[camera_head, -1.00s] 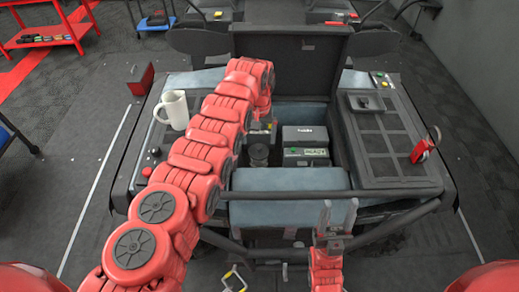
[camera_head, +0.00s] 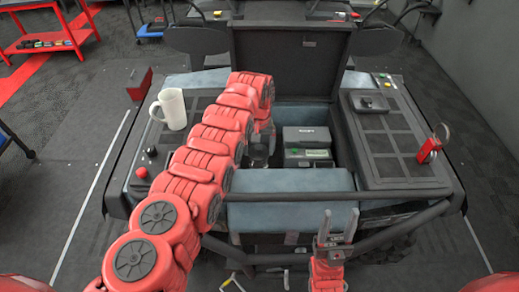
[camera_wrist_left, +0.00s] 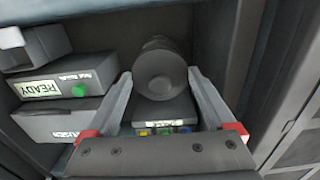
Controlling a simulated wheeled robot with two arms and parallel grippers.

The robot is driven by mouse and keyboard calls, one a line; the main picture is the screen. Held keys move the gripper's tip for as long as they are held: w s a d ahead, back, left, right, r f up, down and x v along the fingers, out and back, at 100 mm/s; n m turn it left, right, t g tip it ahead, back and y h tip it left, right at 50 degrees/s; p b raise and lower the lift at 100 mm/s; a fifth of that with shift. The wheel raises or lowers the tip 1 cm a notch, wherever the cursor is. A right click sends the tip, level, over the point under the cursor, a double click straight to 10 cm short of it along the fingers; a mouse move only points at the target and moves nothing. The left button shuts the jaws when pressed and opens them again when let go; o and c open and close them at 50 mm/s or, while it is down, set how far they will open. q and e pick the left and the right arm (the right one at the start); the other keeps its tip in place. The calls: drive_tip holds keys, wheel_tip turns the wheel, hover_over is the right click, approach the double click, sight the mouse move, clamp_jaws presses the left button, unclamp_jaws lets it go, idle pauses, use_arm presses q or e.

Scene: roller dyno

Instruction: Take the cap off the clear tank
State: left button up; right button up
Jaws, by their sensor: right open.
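The tank (camera_head: 258,156) stands in the open bay of the machine in the head view, partly hidden by my left arm. In the left wrist view its dark round cap (camera_wrist_left: 160,75) faces the camera between the fingertips. My left gripper (camera_wrist_left: 160,82) has one finger close on each side of the cap; whether they touch it is unclear. My right gripper (camera_head: 337,225) is open and empty, fingers up, in front of the bay's padded front edge.
Dark boxes, one with a green button (camera_wrist_left: 79,90), stand beside the tank. A box with coloured buttons (camera_wrist_left: 163,128) lies below the cap in the wrist view. A white mug (camera_head: 173,108) is on the left panel; a red padlock (camera_head: 430,150) is on the right. A raised lid (camera_head: 290,70) stands behind.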

sight(259, 147)
use_arm(q)
drive_tip(key=shift+c, duration=1.1)
drive_tip(key=shift+r, duration=0.15)
drive_tip(key=shift+r+p, duration=1)
drive_tip(key=shift+r, duration=0.15)
drive_tip(key=shift+r+p, duration=0.55)
drive_tip(key=shift+r, duration=0.65)
drive_tip(key=shift+r, duration=0.1)
